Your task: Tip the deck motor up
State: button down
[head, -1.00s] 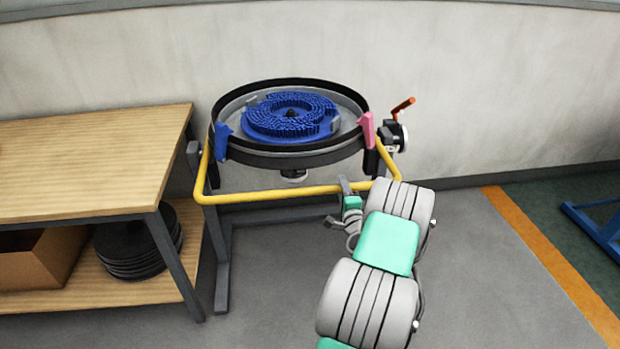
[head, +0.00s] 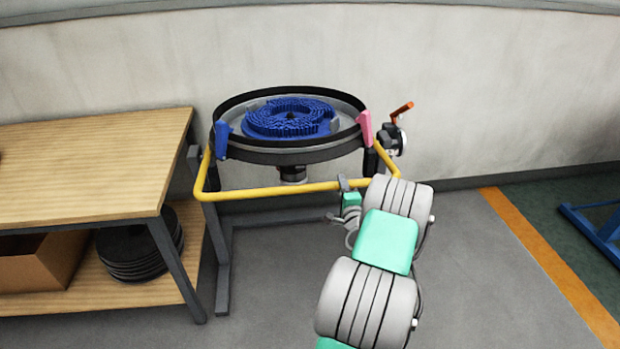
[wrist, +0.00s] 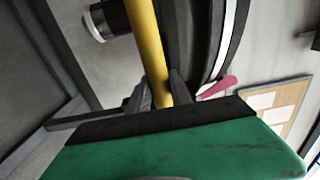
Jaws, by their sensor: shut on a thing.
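The deck (head: 288,157) is a round black-rimmed pan in a stand, with a blue ring brush (head: 290,117) lying in it. The dark motor (head: 292,174) hangs under it; a dark cylinder with a pale end, likely the motor, shows in the wrist view (wrist: 98,22). A yellow bar (head: 265,194) loops around the deck's near side. My gripper (head: 343,184) is shut on this bar right of its middle. In the wrist view the bar (wrist: 147,45) runs between the two fingers of my gripper (wrist: 160,95). The deck's far edge sits higher in the picture than its near edge.
A blue clip (head: 222,140) and a pink clip (head: 364,127) sit on the rim. An orange lever (head: 402,112) stands at the right pivot. A wooden bench (head: 80,165) with black discs (head: 130,250) below is close on the left.

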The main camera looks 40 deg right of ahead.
aim_at(339, 144)
jog(key=shift+w+d+r+p, duration=0.15)
jog(key=shift+r+p, duration=0.25)
jog(key=shift+r, duration=0.35)
jog(key=shift+w+d+r+p, duration=0.15)
jog(key=shift+r+p, duration=0.2)
jog(key=shift+r, duration=0.35)
jog(key=shift+w+r+p, duration=0.15)
jog(key=shift+r+p, duration=0.25)
jog(key=shift+r, duration=0.35)
jog(key=shift+r, duration=0.15)
jog(key=r+p, duration=0.1)
jog(key=r, duration=0.1)
jog(key=w+d+r+p, duration=0.1)
jog(key=p, duration=0.1)
jog(key=w+r+p, duration=0.1)
jog(key=r, duration=0.1)
jog(key=shift+d+r+p, duration=0.2)
jog(key=shift+r+p, duration=0.15)
jog(key=shift+p, duration=0.05)
jog(key=shift+w+d+r, duration=0.15)
jog(key=shift+w+r, duration=0.1)
jog(key=shift+r, duration=0.1)
jog(key=shift+w+p, duration=0.1)
jog(key=shift+p, duration=0.2)
jog(key=shift+f, duration=0.1)
